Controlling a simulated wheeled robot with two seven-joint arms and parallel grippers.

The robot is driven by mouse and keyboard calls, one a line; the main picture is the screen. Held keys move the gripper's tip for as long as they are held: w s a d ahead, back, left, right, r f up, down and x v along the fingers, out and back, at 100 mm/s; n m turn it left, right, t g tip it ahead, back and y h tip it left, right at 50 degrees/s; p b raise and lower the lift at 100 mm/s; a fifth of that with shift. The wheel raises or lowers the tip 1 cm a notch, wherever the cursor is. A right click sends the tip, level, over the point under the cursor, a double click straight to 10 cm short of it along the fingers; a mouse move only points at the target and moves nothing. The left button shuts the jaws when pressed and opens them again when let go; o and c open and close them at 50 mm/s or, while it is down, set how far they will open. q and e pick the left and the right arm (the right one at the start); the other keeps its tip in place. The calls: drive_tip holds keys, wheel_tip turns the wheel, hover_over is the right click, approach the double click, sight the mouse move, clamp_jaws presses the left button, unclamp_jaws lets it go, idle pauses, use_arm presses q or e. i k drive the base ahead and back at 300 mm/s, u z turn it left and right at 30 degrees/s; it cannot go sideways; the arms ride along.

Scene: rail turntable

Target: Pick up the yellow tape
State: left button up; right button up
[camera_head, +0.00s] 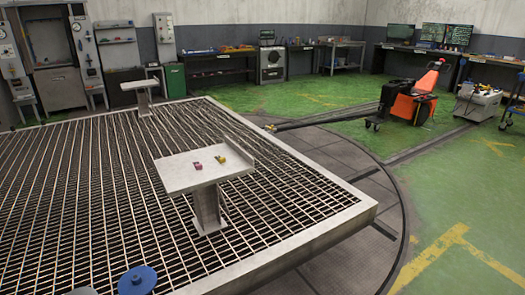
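A small yellow item (221,159), which looks like the yellow tape, lies on a pale metal pedestal table (180,180) near the middle of the head view. It is at the right part of the tabletop, near the raised back edge. It is too small to make out its exact shape. A small pink-red item (197,165) lies to its left, apart from it. Neither of my grippers is in view.
The pedestal table stands on a large metal grating (90,210) with a pale raised rim. A second small pedestal table (140,84) stands farther back. An orange-and-black machine (402,106) is at the right. The green floor (460,190) at right is mostly clear.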

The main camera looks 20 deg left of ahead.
sight(221, 160)
drive_tip(key=u, duration=0.1)
drive_tip(key=i, duration=1.1)
drive_tip(key=u, duration=0.5)
